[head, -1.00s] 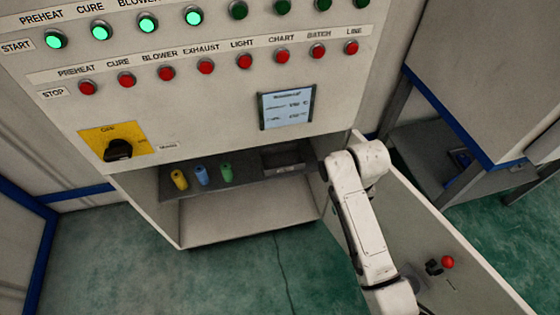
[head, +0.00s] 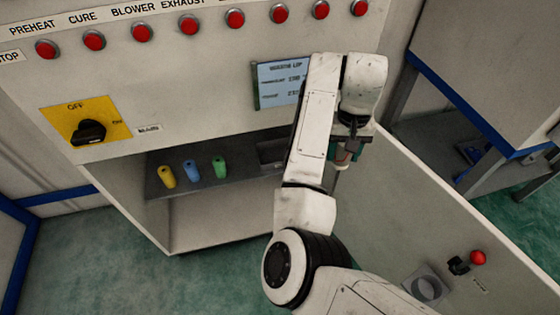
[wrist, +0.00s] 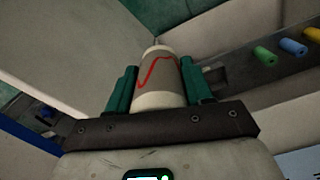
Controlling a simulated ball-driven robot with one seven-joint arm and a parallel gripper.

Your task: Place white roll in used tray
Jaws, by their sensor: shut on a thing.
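My gripper (wrist: 156,85) is shut on the white roll (wrist: 157,72) in the wrist view. Its green fingers press on both sides of the roll, which has a red wavy line along it. In the head view my gripper (head: 345,150) is right of the cabinet opening, in front of the open door, with the roll only partly visible. A dark recessed tray (head: 268,154), which may be the used tray, is at the right of the cabinet shelf, partly hidden by my arm. The roll is apart from it.
Yellow (head: 167,177), blue (head: 190,170) and green (head: 219,167) rolls stand on the dark shelf (head: 240,174), left of the tray. The open door (head: 410,200) flanks the opening on the right. A panel with red buttons (head: 189,24) is above.

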